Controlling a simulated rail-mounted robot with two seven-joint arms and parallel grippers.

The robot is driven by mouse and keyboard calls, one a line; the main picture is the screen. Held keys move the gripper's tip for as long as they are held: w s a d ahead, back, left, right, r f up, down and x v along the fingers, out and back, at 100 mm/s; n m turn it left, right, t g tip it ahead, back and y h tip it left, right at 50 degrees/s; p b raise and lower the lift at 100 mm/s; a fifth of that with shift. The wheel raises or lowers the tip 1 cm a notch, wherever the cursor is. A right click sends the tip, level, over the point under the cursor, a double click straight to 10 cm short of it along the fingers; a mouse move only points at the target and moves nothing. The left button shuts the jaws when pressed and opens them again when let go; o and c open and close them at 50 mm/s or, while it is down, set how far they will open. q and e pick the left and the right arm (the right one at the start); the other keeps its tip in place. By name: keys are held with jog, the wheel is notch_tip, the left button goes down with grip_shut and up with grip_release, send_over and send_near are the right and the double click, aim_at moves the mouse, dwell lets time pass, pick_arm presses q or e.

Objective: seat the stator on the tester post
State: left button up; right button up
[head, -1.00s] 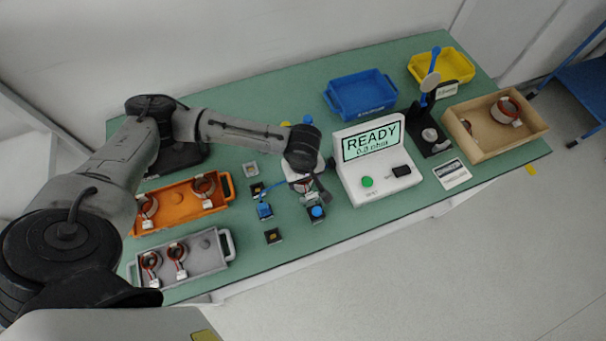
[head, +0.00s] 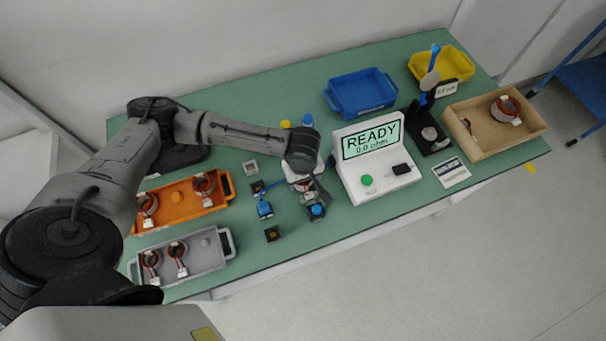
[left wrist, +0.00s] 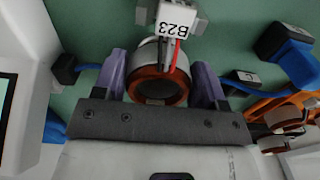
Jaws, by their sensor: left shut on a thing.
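My left gripper (left wrist: 160,88) is shut on a stator (left wrist: 157,75), a ring with copper windings, red leads and a white connector tagged B23. The stator sits between the two purple-grey fingers in the left wrist view. In the head view the gripper (head: 308,187) is low over the small blue and black fixtures left of the tester (head: 350,178). The tester is white, and its screen reads READY, 0.0 ohm. The tester post cannot be made out; the gripper and stator cover that area, so I cannot tell whether they touch it. My right gripper is not in view.
An orange tray (head: 178,216) and a grey tray (head: 205,262) at left hold stators. Blue clamps (head: 265,210) stand close to the gripper. A blue bin (head: 362,108), a yellow bin (head: 462,60) and a wooden box (head: 482,155) lie to the right.

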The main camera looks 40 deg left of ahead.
pick_arm(q)
jog(key=shift+f+p, duration=0.3)
jog(key=o, duration=1.2)
jog(key=shift+r, duration=0.15)
notch_tip(320, 180, up, 14)
jog(key=p, duration=0.3)
jog(key=shift+f, duration=0.25)
